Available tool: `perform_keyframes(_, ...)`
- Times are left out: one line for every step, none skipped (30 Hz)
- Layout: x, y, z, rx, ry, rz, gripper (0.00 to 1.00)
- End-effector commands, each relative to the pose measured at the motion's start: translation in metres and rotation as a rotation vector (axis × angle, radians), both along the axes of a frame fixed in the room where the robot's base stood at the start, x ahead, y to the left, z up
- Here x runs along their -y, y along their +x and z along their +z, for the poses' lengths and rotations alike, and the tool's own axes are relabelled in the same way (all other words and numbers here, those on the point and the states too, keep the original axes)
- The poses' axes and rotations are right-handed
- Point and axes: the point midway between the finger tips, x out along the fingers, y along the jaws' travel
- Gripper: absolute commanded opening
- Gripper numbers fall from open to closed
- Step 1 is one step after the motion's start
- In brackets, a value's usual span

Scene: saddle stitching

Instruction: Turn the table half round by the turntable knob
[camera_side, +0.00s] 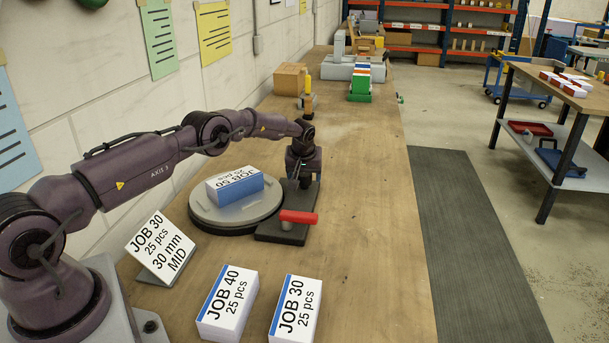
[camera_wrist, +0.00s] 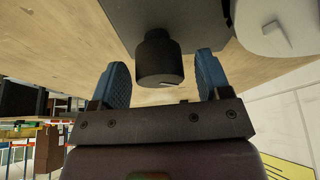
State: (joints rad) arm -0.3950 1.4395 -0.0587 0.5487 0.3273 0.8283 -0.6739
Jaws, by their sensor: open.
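The turntable is a round grey disc (camera_side: 210,212) on the bench, with a white and blue block labelled JOB 50 (camera_side: 236,188) lying on it. A dark plate (camera_side: 276,230) adjoins it on the right. A dark round knob (camera_wrist: 157,60) stands up from the dark plate in the wrist view. My gripper (camera_side: 303,182) is over the far end of this plate. In the wrist view, my gripper (camera_wrist: 163,62) is open, its blue fingers on either side of the knob, with gaps visible. My gripper mostly hides the knob in the side view.
A red handle (camera_side: 298,217) sits on the near part of the dark plate. A JOB 30 sign (camera_side: 161,246) leans at the left. JOB 40 (camera_side: 228,303) and JOB 30 (camera_side: 296,308) stacks lie at the front. The bench right of the plate is clear.

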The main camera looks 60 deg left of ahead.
Motion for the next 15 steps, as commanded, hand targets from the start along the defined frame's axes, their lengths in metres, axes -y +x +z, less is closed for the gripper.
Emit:
perform_keyframes(-0.0007,0.0002,-0.002,0.0,0.0,0.0,0.71)
perform_keyframes(-0.0009,0.0003,-0.0023,0.0,0.0,0.0,0.71)
perform_keyframes(-0.001,0.0003,-0.0027,0.0,0.0,0.0,0.71)
perform_keyframes(-0.0011,0.0004,-0.0029,0.0,0.0,0.0,0.71)
perform_keyframes(-0.0011,0.0004,-0.0029,0.0,0.0,0.0,0.71)
perform_keyframes(-0.0012,0.0004,-0.0029,0.0,0.0,0.0,0.71)
perform_keyframes(-0.0011,0.0005,-0.0029,0.0,0.0,0.0,0.71)
perform_keyframes(-0.0011,0.0005,-0.0028,0.0,0.0,0.0,0.71)
perform_keyframes(-0.001,0.0004,-0.0028,0.0,0.0,0.0,0.71)
perform_keyframes(-0.001,0.0004,-0.0028,0.0,0.0,0.0,0.71)
perform_keyframes(-0.001,0.0004,-0.0028,0.0,0.0,0.0,0.68)
perform_keyframes(-0.001,0.0004,-0.0027,0.0,0.0,0.0,0.59)
perform_keyframes(-0.001,0.0004,-0.0027,0.0,0.0,0.0,0.52)
perform_keyframes(-0.001,0.0004,-0.0027,0.0,0.0,0.0,0.45)
perform_keyframes(-0.001,0.0004,-0.0027,0.0,0.0,0.0,0.36)
